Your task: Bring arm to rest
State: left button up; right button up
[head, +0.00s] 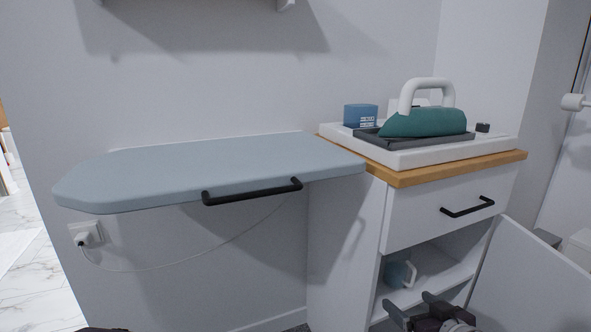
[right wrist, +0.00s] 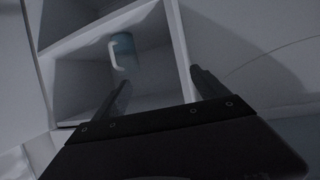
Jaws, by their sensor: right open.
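My right gripper (head: 428,306) is at the bottom of the head view, in front of the open lower part of the white cabinet (head: 342,240). Its fingers are apart with nothing between them. In the right wrist view the open fingers (right wrist: 158,92) point toward the cabinet's shelf opening. A blue mug (head: 398,274) with a white handle stands on the inner shelf, beyond the fingers and apart from them. The mug also shows in the right wrist view (right wrist: 122,52). My left gripper is not in view.
A grey-blue ironing board (head: 200,165) with a black handle juts from the wall at left. A teal iron (head: 425,122) and a blue container (head: 360,115) are on top of the cabinet. A drawer (head: 440,212) is shut. An open white door (head: 535,285) stands at lower right.

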jog(key=a+r+g+p, duration=0.3)
jog(key=a+r+p, duration=0.1)
jog(key=a+p, duration=0.45)
jog(key=s+f+m+g+h+p, duration=0.1)
jog(key=s+f+g, duration=0.35)
jog(key=s, duration=0.35)
jog(key=s+f+m+g+h+p, duration=0.1)
jog(key=s+f+g, duration=0.3)
jog(key=s, duration=0.5)
notch_tip(320, 180, up, 38)
jog(key=p, duration=3.7)
jog(key=shift+w+d+g, duration=0.15)
jog(key=shift+w+g, duration=0.1)
jog(key=shift+g, duration=0.1)
